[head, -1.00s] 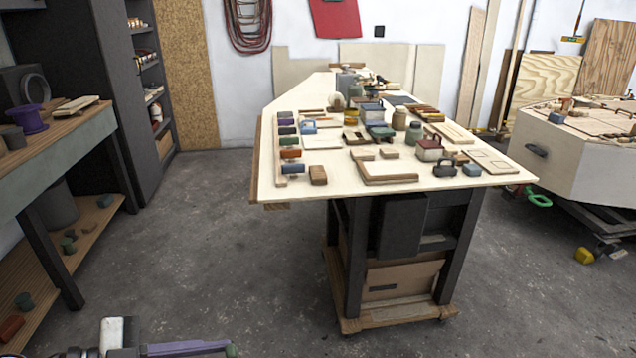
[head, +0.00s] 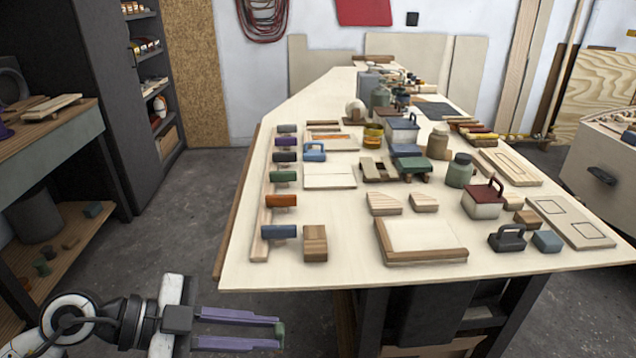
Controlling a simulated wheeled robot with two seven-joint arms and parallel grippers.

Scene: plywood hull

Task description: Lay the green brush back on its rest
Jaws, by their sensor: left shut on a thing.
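My left gripper (head: 280,332) is at the bottom left, in front of the table's near edge. Its two purple fingers point right. It is shut on a small green thing (head: 280,336), likely the green brush; only a small part shows at the fingertips. On the table, a long pale wooden rail (head: 262,215) carries a row of coloured cylinders, one of them green (head: 283,176). Right of it, a green block (head: 411,164) sits on small wooden supports. I cannot tell which of these pieces is the brush's rest. My right gripper is not in view.
The pale plywood table (head: 330,278) is crowded. A wooden block (head: 315,243), a framed tray (head: 421,255), a red-lidded box (head: 483,200) and a dark handled block (head: 507,238) stand near its front. A side bench (head: 55,140) is at left, with open floor between.

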